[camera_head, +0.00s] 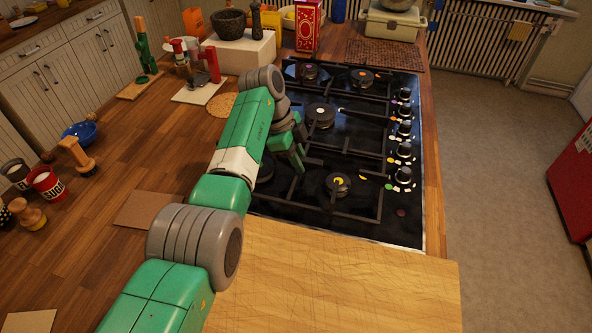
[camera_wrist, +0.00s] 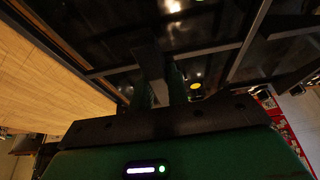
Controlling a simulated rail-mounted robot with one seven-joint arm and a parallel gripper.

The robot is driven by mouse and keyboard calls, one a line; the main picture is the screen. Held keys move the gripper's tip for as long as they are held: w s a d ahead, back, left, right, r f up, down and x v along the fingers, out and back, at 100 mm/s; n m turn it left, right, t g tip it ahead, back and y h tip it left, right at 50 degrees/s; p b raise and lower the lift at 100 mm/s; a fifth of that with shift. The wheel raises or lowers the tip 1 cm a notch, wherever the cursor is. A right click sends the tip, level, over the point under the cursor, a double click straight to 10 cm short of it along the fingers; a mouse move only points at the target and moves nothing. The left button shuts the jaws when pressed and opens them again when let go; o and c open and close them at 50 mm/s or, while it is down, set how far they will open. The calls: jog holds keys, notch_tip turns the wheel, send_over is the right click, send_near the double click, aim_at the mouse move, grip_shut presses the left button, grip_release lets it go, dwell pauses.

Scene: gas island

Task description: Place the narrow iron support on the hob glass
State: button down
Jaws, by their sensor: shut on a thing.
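The black hob glass (camera_head: 400,228) is set in the wooden counter, with burners and dark iron supports over it. My green gripper (camera_head: 290,156) is low over the hob's left side, near the middle burner. In the wrist view my gripper (camera_wrist: 160,82) is shut on a dark iron bar, which I take as the narrow iron support (camera_wrist: 215,50). Its bars cross the view just beyond the fingers. In the head view dark bars merge with the black glass, and my arm hides part of the left side. I cannot tell whether the held support touches the glass.
Several knobs (camera_head: 404,153) line the hob's right edge. A wooden board (camera_head: 340,280) lies in front of the hob. A red box (camera_head: 308,25) and a mortar (camera_head: 231,23) stand behind. A blue bowl (camera_head: 80,132) and jars stand left; some wooden counter there is clear.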

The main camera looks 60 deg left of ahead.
jog(key=shift+r, duration=0.1)
jog(key=shift+f+b, duration=0.65)
jog(key=shift+f, duration=1.1)
jog(key=shift+f, duration=0.1)
jog(key=c, duration=1.4)
grip_release()
jog(key=shift+o, duration=0.2)
jog(key=p+v, duration=0.2)
jog(key=v, duration=1)
jog(key=shift+w+a+p, duration=0.1)
jog(key=shift+p, duration=0.2)
